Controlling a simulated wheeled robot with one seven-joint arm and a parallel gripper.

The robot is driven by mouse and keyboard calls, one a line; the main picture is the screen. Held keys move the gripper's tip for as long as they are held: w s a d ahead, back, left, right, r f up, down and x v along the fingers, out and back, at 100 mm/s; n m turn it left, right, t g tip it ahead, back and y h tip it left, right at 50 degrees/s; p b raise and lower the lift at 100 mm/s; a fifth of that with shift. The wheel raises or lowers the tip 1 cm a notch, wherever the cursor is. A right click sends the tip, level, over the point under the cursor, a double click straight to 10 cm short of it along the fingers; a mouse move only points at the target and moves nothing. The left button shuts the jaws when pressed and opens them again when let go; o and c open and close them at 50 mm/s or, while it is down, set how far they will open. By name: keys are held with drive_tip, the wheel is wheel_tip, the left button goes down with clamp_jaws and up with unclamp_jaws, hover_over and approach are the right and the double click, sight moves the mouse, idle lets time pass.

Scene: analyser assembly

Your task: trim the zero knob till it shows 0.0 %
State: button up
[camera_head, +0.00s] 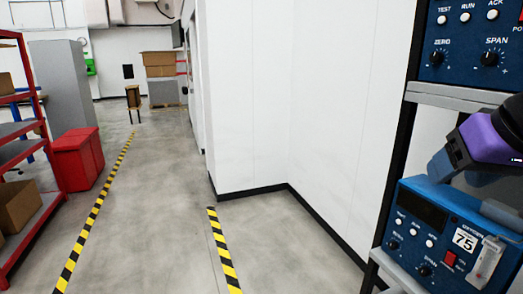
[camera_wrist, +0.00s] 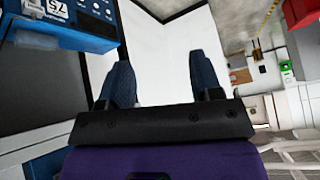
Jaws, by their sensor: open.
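A blue analyser (camera_head: 462,75) at the upper right of the head view is cut off by the frame; its ZERO knob (camera_head: 437,58) and SPAN knob (camera_head: 490,58) are black. A second blue analyser (camera_head: 455,215) below it has a "75" label, a dark display (camera_head: 422,210) with no readable figure, and small knobs (camera_head: 393,245). This lower one shows at the upper left of the wrist view (camera_wrist: 62,28). My gripper (camera_wrist: 162,75) is open and empty, its two dark fingers apart, with the analyser beyond them to the left. The upper display is out of view.
A rack with a dark post (camera_head: 395,140) and grey shelf (camera_head: 455,96) holds the analysers. A white wall (camera_head: 290,90) stands left of it. Red bins (camera_head: 78,160) and a red shelf (camera_head: 35,215) stand far left. The grey floor between is clear.

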drive_tip(key=s+d+f+g+h, duration=0.1)
drive_tip(key=s+f+g, duration=0.1)
drive_tip(key=s, duration=0.3)
drive_tip(key=shift+s+d+f+n, duration=0.15)
drive_tip(key=shift+d+f+n, duration=0.15)
drive_tip(key=shift+f, duration=0.45)
idle(3.5)
